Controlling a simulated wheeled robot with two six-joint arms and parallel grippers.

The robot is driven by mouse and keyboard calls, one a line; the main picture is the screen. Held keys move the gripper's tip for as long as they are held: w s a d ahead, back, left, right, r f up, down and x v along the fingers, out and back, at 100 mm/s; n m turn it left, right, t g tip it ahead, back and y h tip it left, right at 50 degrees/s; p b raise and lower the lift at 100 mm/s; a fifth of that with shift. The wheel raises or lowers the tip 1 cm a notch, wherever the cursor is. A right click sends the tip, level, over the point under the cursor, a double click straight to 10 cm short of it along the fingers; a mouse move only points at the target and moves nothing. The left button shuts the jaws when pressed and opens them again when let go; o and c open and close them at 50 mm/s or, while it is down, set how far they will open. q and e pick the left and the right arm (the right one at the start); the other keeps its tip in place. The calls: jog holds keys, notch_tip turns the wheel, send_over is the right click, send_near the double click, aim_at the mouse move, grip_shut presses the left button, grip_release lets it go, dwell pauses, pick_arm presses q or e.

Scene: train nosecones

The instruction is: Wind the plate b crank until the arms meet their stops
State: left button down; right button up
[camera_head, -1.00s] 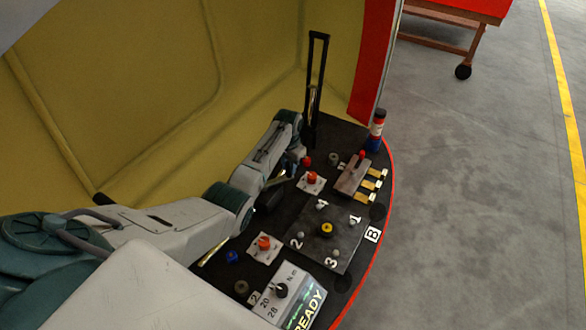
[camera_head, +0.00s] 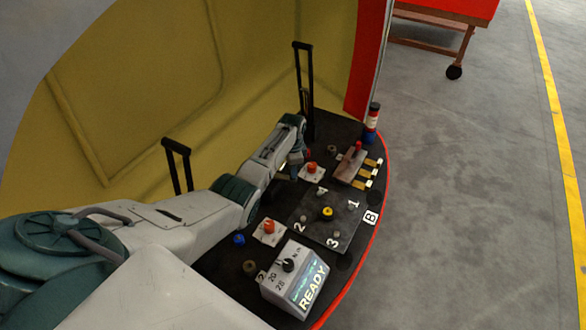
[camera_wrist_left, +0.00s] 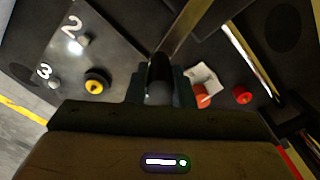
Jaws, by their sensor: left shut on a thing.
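Plate B (camera_head: 319,232), a dark plate numbered 1 to 4 with a yellow-ringed knob (camera_head: 327,213), lies on the black deck. My left gripper (camera_head: 297,163) is low over the deck beyond plate B's far-left side. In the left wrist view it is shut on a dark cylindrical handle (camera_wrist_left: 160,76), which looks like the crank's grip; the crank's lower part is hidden. Two black upright arms stand at the deck's back: one on the right (camera_head: 303,85), one on the left (camera_head: 178,165), its foot hidden behind my arm. Whether they touch stops cannot be told. My right gripper is not in view.
Red knobs on white plates (camera_head: 268,227), a lever block with brass strips (camera_head: 350,165), a red-and-blue bottle (camera_head: 371,122) and a READY box (camera_head: 295,280) crowd the deck. The yellow shell (camera_head: 140,90) curves behind. Grey floor (camera_head: 450,200) is clear at right.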

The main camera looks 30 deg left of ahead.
pick_arm(q)
jog(key=shift+s+d+f, duration=0.15)
jog(key=shift+s+f, duration=0.35)
jog(key=shift+f, duration=0.05)
pick_arm(e)
jog(key=shift+s, duration=0.5)
jog(key=shift+w, duration=0.25)
pick_arm(q)
jog(key=c, duration=1.5)
grip_release()
jog(key=shift+s, duration=0.1)
jog(key=shift+o, duration=1.2)
jog(key=shift+s+d+r, duration=0.1)
jog(key=shift+s+r, duration=0.05)
jog(key=shift+r, duration=0.25)
pick_arm(e)
jog(key=shift+s, duration=0.25)
